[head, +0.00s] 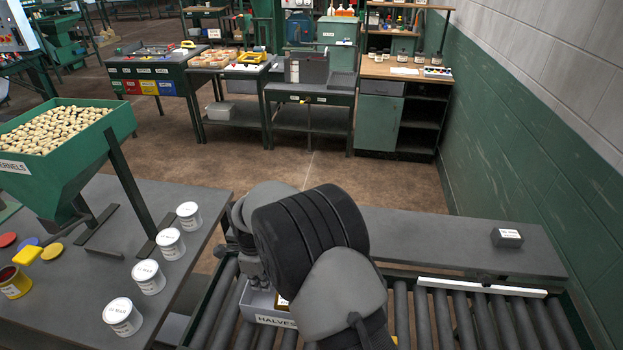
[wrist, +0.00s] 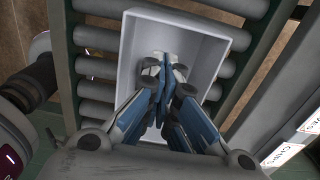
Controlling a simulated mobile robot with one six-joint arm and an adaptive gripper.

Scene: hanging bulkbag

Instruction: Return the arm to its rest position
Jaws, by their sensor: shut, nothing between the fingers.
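My gripper (wrist: 165,75) shows in the wrist view with its blue-sided fingers drawn together and nothing between them. It points down over a grey open tray (wrist: 215,50) that rests on the roller conveyor. The tray labelled HALVES (head: 275,320) shows only partly beneath the arm there.
Conveyor rollers (head: 445,318) run across the front. A grey bench (head: 450,238) with a small dark box (head: 507,237) lies behind them. At left, a table (head: 110,205) holds several white tubs and a green kernel hopper (head: 70,170). Brown floor (head: 395,185) is open beyond.

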